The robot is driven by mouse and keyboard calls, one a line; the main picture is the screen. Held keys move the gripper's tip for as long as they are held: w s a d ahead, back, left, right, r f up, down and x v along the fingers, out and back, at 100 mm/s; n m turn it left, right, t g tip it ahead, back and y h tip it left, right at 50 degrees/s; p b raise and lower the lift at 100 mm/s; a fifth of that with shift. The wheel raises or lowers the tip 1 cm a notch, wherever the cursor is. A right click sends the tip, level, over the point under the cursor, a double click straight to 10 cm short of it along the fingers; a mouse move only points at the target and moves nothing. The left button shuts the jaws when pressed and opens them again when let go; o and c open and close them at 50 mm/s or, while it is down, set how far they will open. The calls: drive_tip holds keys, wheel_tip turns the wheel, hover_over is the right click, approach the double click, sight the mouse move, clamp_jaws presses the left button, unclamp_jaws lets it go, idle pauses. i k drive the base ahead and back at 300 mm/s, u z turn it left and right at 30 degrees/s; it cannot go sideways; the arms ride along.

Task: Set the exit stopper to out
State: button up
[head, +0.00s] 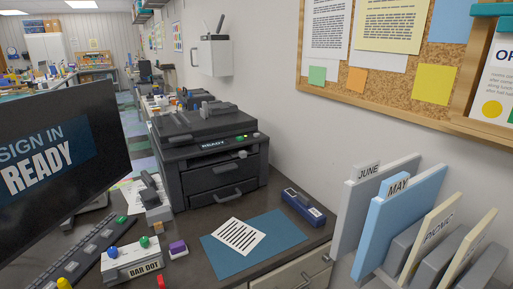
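The dark grey copier (222,178) stands on the dark counter against the wall, its small display (213,145) reading READY. A green button (240,138) and a small pale knob or tab (242,154) sit at the right of its front. Two drawers with handles are below, and both look shut. A grey block-like part (214,108) is on its top. I cannot tell which part is the exit stopper or how it is set. My gripper is not in view.
A monitor (60,150) reading SIGN IN READY fills the left. A blue mat (215,262) with a printed sheet (239,238), a dark blue device (303,207) and a BAR DOT box (132,264) lie in front. Upright files (402,215) crowd the right.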

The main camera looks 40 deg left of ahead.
sight(242, 152)
drive_tip(key=u, duration=1.15)
drive_tip(key=i, duration=1.05)
drive_tip(key=u, duration=0.1)
